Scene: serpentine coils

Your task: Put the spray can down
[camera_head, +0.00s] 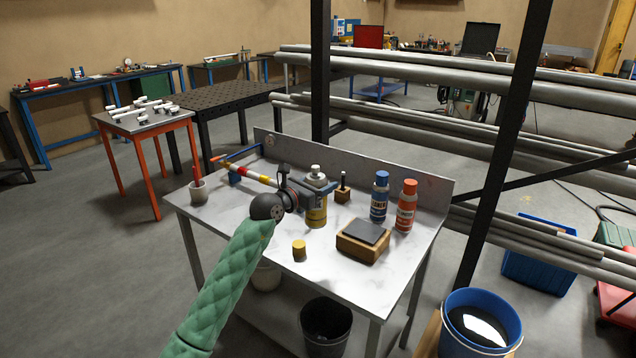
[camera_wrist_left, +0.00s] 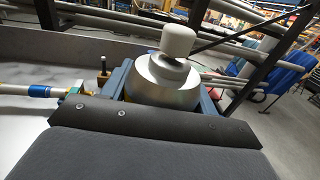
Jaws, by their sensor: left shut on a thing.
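The spray can (camera_head: 316,215) has a yellow body, a silver shoulder and a white nozzle. It is upright over the white worktable (camera_head: 263,226). My left gripper (camera_head: 317,188) is shut on its upper part. I cannot tell whether its base touches the tabletop. In the left wrist view the can's silver top (camera_wrist_left: 163,78) stands between the blue fingers (camera_wrist_left: 163,92); its lower body is hidden. A yellow cap (camera_head: 299,251) lies on the table in front of the can. My right gripper is not in view.
A blue can (camera_head: 379,198) and an orange can (camera_head: 406,206) stand to the right. A wooden block with a dark top (camera_head: 364,240) is in front of them. A small wooden holder (camera_head: 343,193) is behind; a grey cup (camera_head: 199,191) is at the left. The table's front left is clear.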

